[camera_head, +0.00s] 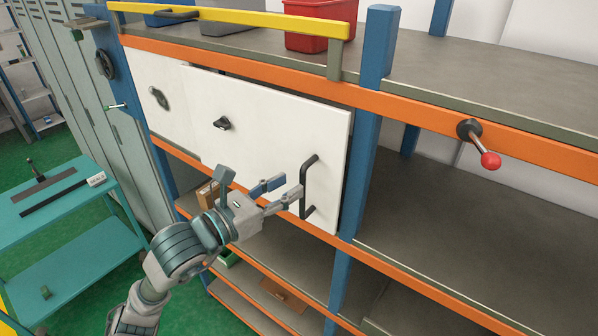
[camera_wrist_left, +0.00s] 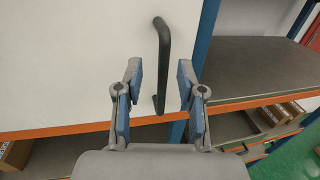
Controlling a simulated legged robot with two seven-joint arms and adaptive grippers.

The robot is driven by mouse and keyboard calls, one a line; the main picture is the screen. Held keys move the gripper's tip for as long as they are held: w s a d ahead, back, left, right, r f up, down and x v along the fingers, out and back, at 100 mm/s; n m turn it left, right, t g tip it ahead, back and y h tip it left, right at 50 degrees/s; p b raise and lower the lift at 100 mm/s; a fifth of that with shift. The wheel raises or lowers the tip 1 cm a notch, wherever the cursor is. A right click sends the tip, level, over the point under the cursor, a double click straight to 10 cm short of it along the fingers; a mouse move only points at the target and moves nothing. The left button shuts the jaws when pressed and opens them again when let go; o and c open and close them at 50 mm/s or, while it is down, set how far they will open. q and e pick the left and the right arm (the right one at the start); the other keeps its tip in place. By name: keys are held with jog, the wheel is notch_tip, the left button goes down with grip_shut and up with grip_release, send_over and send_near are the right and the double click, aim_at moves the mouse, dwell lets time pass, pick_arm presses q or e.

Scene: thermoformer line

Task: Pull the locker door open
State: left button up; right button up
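The white door (camera_head: 268,130) with a black bar handle (camera_head: 307,187) near its right edge is the likely locker door. Its panel overlaps another white panel at its left and ends beside a blue post. My left gripper (camera_head: 291,186) is open and empty, just left of the handle in the head view. In the left wrist view, the upright handle (camera_wrist_left: 163,55) appears between the two spread fingertips of my left gripper (camera_wrist_left: 159,75), with gaps on both sides. I see no contact. My right gripper is not in view.
Orange rails (camera_head: 440,118) and blue posts (camera_head: 358,165) frame the bench. A lever with a red knob (camera_head: 490,160) sticks out at right. A teal cart (camera_head: 60,200) stands at left before tall grey lockers (camera_head: 85,85). A red bin (camera_head: 318,24) sits on top.

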aim_at(302, 182)
pick_arm(q)
jog(key=x, duration=0.3)
jog(key=p+x, duration=0.1)
jog(key=x, duration=0.1)
jog(key=shift+s+d, duration=0.25)
jog(key=shift+d, duration=0.1)
jog(key=shift+a, duration=0.45)
jog(key=shift+c, duration=0.9)
jog(key=shift+a, duration=0.15)
grip_shut()
